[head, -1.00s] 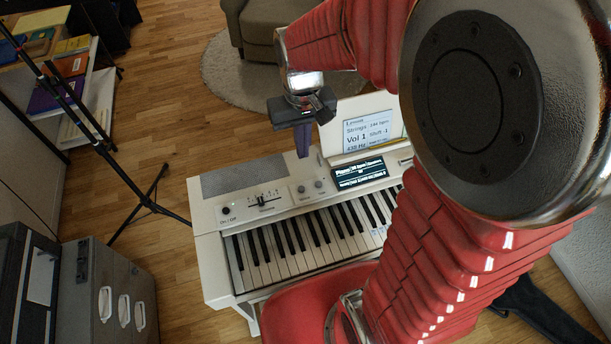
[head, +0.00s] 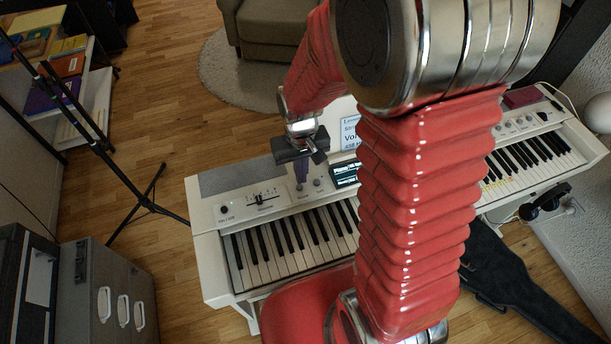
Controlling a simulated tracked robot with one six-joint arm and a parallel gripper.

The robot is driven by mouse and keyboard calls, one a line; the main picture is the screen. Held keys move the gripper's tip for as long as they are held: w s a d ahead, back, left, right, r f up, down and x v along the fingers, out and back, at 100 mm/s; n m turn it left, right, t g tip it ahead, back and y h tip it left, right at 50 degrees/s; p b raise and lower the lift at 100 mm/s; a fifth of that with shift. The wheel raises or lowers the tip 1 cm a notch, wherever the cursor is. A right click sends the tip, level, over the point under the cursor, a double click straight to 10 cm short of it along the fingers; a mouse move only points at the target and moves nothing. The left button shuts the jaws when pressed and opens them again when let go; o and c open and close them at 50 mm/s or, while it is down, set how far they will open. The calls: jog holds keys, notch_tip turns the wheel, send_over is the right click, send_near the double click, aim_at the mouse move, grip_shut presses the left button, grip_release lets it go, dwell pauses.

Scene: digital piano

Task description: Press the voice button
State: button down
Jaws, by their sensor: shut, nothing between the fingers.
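The white digital piano (head: 212,238) stands in the middle of the head view, partly hidden behind my arm. Its panel has an on/off button (head: 224,209), a slider (head: 260,200) and two small round controls left of the lit display (head: 346,173). The right one of these controls (head: 318,183) is in plain view. The left one is mostly hidden by my fingertips. The small labels are too blurred to tell which is the voice button. My gripper (head: 301,184) points down, shut and empty, with its tips at the left control. I cannot tell whether they touch it.
A paper sheet (head: 350,132) with settings stands behind the display, partly covered by my arm. A black stand (head: 150,206) is left of the piano. Grey cabinets (head: 110,295) are at the lower left. A black handset (head: 545,201) is at the right.

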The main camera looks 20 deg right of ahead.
aim_at(302, 188)
jog(key=shift+f, duration=1.1)
jog(key=shift+f, duration=0.3)
jog(key=shift+s+f, duration=0.25)
jog(key=shift+f, duration=0.25)
jog(key=shift+s+f, duration=0.1)
jog(key=shift+s, duration=0.1)
jog(key=shift+w+r, duration=0.5)
jog(key=shift+w, duration=0.05)
notch_tip(302, 188, up, 14)
